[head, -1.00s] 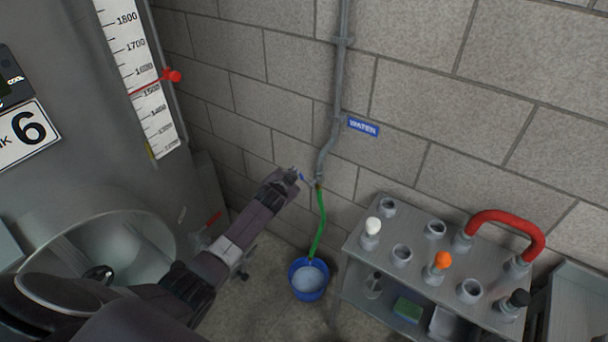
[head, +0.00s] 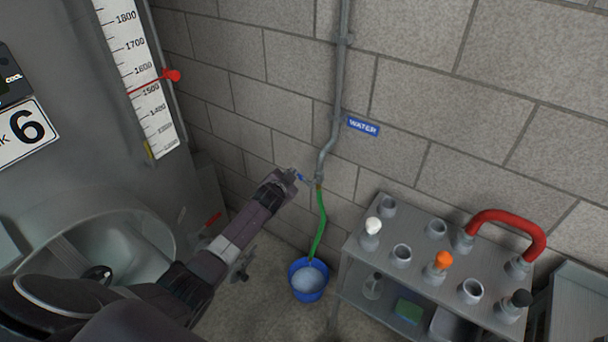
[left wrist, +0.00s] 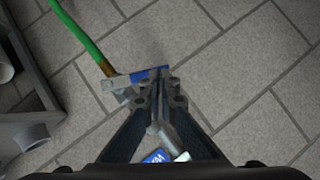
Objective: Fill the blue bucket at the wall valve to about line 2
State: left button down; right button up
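The blue bucket (head: 294,289) stands on the floor below the wall valve (head: 317,182). A pale water surface (head: 308,281) shows inside it; its level lines cannot be read. A green hose (head: 320,222) runs from the valve down into the bucket. My left gripper (head: 292,175) is at the valve, at its small blue lever (head: 301,178). In the left wrist view, the fingers (left wrist: 158,76) are close together on the blue lever (left wrist: 138,76), and the hose (left wrist: 82,36) leads off to the upper left. My right gripper is not in view.
A grey rack (head: 418,236) with several sockets, stoppers and a red bent pipe (head: 508,226) stands right of the bucket. A blue WATER sign (head: 363,126) hangs by the pipe. A large tank (head: 80,150) with a scale is at left. Some floor by the bucket is free.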

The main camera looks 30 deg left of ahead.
pick_arm(q)
jog(key=shift+w+a+f+b, duration=0.15)
jog(key=shift+a+f+b, duration=0.4)
jog(key=shift+f, duration=0.2)
dwell(1.6)
jog(key=shift+r, duration=0.1)
